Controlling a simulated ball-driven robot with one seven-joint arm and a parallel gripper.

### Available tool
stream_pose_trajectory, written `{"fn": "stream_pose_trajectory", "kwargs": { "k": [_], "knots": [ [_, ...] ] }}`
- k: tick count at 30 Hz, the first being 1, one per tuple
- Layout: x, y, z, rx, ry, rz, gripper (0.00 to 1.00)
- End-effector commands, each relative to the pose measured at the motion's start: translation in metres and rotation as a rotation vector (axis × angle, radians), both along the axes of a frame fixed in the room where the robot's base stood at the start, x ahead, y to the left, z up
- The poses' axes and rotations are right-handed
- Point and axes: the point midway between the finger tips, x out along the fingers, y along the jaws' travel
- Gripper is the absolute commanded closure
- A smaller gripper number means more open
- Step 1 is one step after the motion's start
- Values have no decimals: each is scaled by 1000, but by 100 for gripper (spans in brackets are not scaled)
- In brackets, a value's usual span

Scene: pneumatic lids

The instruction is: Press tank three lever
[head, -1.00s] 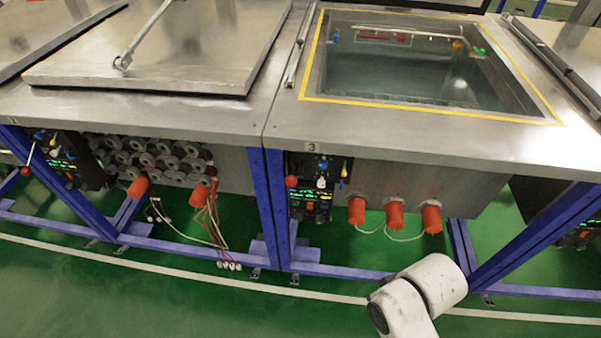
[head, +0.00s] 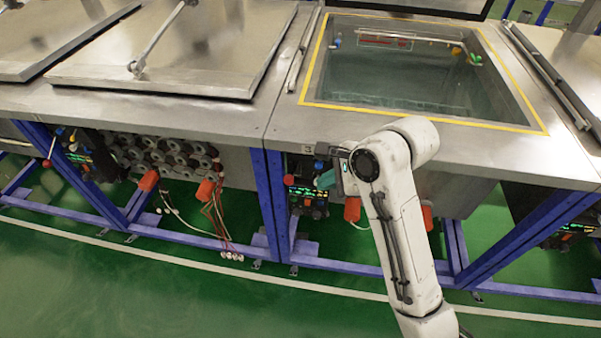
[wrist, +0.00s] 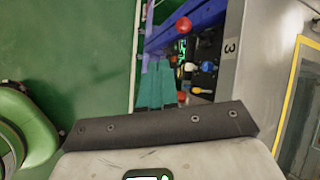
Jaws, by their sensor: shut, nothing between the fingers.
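Tank three (head: 290,120) stands open, with water inside and a yellow border around its opening. Its control panel (head: 308,196) hangs below the front edge by the blue leg. The lever's red ball (head: 289,180) sticks out at the panel's left side; in the wrist view this red ball (wrist: 184,25) is above the fingertips, apart from them. My gripper (head: 326,179) has teal fingers, shut and empty, just right of the red ball in the head view. In the wrist view, my gripper (wrist: 156,66) points toward the panel. My arm hides part of the panel's right side.
Blue, white and yellow knobs (wrist: 202,90) sit beside the lever. Blue frame legs (head: 268,200) stand left of the panel. An orange cap (head: 352,209) hangs under the tank. A closed tank lid (head: 180,60) lies to the left. Green floor is clear in front.

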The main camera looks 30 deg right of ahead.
Motion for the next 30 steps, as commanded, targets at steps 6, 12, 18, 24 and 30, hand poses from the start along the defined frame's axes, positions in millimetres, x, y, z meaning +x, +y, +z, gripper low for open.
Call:
{"fn": "stream_pose_trajectory", "kwargs": {
  "k": [6,12,18,24,30],
  "knots": [
    [21,-11,37,108,34,-175,100],
    [27,-14,47,145,49,-234,100],
    [27,-14,47,148,51,-236,100],
    [28,-13,44,147,52,-236,100],
    [40,-6,23,147,56,-236,100]
  ]
}}
